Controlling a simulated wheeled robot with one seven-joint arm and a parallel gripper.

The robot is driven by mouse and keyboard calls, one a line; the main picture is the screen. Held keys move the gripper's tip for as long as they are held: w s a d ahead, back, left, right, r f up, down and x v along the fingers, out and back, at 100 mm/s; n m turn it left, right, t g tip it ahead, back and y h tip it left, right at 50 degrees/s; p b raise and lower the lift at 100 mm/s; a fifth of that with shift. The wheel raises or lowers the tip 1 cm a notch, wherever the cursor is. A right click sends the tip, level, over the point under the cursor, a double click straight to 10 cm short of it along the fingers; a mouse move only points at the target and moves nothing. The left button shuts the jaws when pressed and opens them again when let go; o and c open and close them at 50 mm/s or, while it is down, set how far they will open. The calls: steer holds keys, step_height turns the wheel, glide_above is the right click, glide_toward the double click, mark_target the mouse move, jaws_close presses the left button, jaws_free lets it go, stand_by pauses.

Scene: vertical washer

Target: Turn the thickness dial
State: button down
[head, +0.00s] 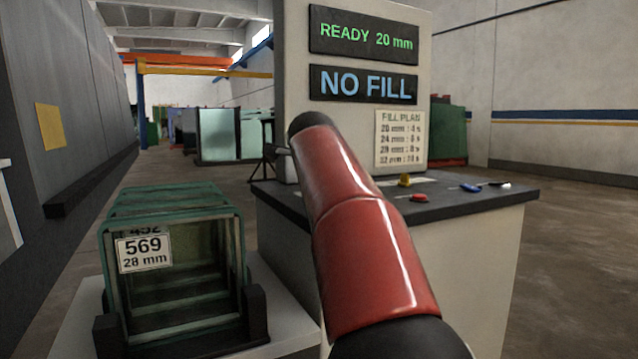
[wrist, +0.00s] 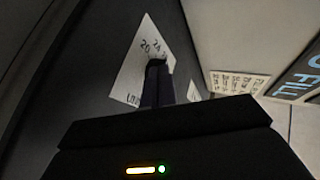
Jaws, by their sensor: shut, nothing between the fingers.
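My gripper (wrist: 157,68) is shut and empty, with its dark fingers over a white label plate (wrist: 134,75) on the dark console top. Printed numbers, "20" and "24" among them, show around the fingertips. The dial itself is not distinguishable; it may be hidden by the fingers. Whether the fingertips touch it I cannot tell. In the head view my red arm reaches over the console (head: 470,225) and hides most of that area. The upper display (head: 364,36) reads "READY 20 mm" and the lower one (head: 362,85) reads "NO FILL".
A fill plan card (head: 400,138) hangs on the panel. A yellow knob (head: 404,180), a red control (head: 418,198) and a blue control (head: 470,187) are on the console's right part. A glass rack (head: 255,310) labelled "569, 28 mm" stands at left.

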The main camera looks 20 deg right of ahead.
steer(key=shift+w+a, duration=0.4)
steer(key=shift+w, duration=0.25)
stand_by(1.0)
steer(key=shift+w+a, duration=0.1)
steer(key=m+g+h, duration=0.1)
steer(key=w+m+g+h, duration=0.1)
steer(key=m, duration=0.1)
steer(key=m+g+h+p, duration=0.1)
steer(key=m+h, duration=0.1)
steer(key=shift+w+a, duration=0.1)
steer(key=shift+w, duration=0.25)
steer(key=shift+w+d+p, duration=0.2)
steer(key=shift+w+p, duration=0.2)
steer(key=shift+w, duration=0.05)
stand_by(1.1)
